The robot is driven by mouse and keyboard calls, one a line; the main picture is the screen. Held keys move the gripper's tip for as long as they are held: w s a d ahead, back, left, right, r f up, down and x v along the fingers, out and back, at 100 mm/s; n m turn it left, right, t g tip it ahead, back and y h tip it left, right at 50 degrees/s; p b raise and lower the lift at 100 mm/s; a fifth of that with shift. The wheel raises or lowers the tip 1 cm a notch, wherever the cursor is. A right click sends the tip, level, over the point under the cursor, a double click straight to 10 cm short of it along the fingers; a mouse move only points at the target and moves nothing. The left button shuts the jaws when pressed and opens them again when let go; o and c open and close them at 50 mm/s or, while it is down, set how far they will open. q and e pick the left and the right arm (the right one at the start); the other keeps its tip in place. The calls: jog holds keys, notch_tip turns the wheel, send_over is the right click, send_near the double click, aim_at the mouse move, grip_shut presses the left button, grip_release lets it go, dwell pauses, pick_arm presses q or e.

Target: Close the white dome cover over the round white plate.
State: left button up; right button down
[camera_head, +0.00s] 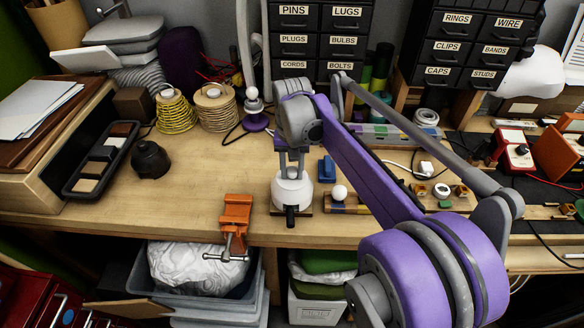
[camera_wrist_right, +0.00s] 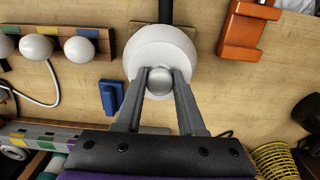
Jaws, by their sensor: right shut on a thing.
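The white dome cover (camera_head: 292,194) is near the front edge of the bench, on a small wooden base with a black handle (camera_head: 291,216) pointing to the front. It also shows in the wrist view (camera_wrist_right: 161,45) as a round white shape. My right gripper (camera_head: 292,172) is above it, pointing down. In the wrist view, its two grey fingers (camera_wrist_right: 159,84) are shut on the round silver knob (camera_wrist_right: 159,80) over the dome. The round white plate cannot be told apart from the cover; any gap between them is unclear. My left gripper is out of view.
An orange clamp (camera_head: 236,214) grips the bench edge left of the dome. A blue block (camera_head: 326,170) and a wooden strip with a white ball (camera_head: 339,192) are close on the right. The bench to the left is mostly clear, up to a dark pot (camera_head: 151,160).

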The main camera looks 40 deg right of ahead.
jog(key=shift+c, duration=2.1)
grip_release()
jog(key=shift+r, duration=0.1)
notch_tip(320, 180, up, 11)
jog(key=s+a+f+n+t, duration=0.2)
jog(key=s+a+f+n, duration=0.2)
jog(key=s+a+f, duration=0.3)
jog(key=s+a+f+n+t, duration=0.3)
jog(key=s+a+f, duration=0.4)
jog(key=f, duration=0.4)
jog(key=shift+s+a+f+n+t+p, duration=0.3)
jog(key=shift+a+f+n+p, duration=0.15)
jog(key=shift+a, duration=0.45)
